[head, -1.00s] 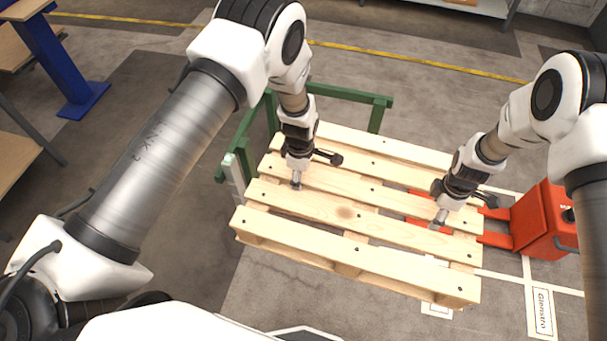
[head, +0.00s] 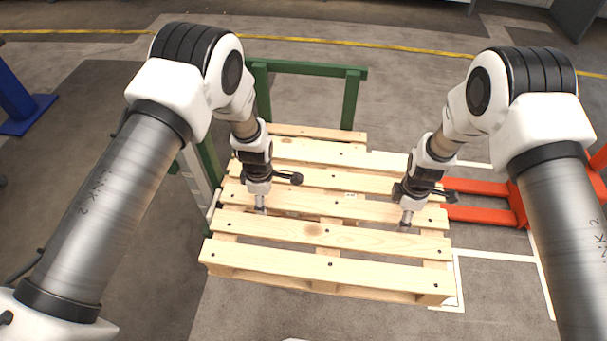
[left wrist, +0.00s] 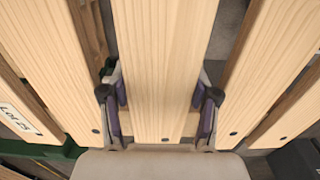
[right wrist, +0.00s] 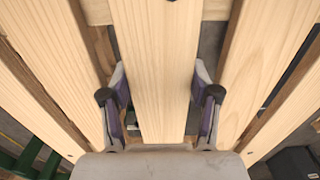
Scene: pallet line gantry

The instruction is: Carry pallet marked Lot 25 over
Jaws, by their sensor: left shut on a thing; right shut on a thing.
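The pale wooden pallet (head: 325,265) lies level across the middle of the head view. A white tag reading Lot 25 (left wrist: 18,118) shows at the left of the left wrist view. My left gripper (head: 261,208) is shut on a middle deck board, near the pallet's left end. My right gripper (head: 406,224) is shut on a middle deck board near the right end. In both wrist views the fingers straddle a board (left wrist: 163,60), (right wrist: 157,60). The fingertips below the boards are partly hidden.
A green frame (head: 310,70) stands behind and left of the pallet. Red forks (head: 485,213) lie at its right. A short board (head: 317,132) shows behind the pallet; I cannot tell whether it belongs to it. White floor lines (head: 505,256) run at right. Floor in front is clear.

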